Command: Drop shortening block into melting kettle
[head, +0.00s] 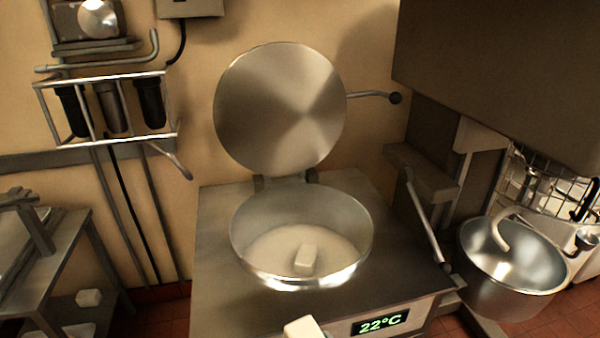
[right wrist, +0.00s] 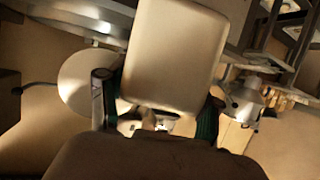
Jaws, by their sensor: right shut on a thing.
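The melting kettle (head: 255,222) stands open in the middle of the head view, its round lid (head: 280,108) raised behind it. One pale shortening block (head: 306,258) rests inside the kettle on a whitish layer. My right gripper (right wrist: 157,100) is shut on another pale block (right wrist: 175,48), with a dark finger on each side of it in the right wrist view. A pale block (head: 303,328) also shows at the bottom edge of the head view, in front of the kettle. My left gripper is not in view.
A green display (head: 382,322) on the kettle's front reads 22°C. A mixing bowl (head: 510,265) with a hook stands at the right. A metal cart (head: 75,245) stands at the left, with a pale block (head: 88,298) low on it. The space above the kettle opening is clear.

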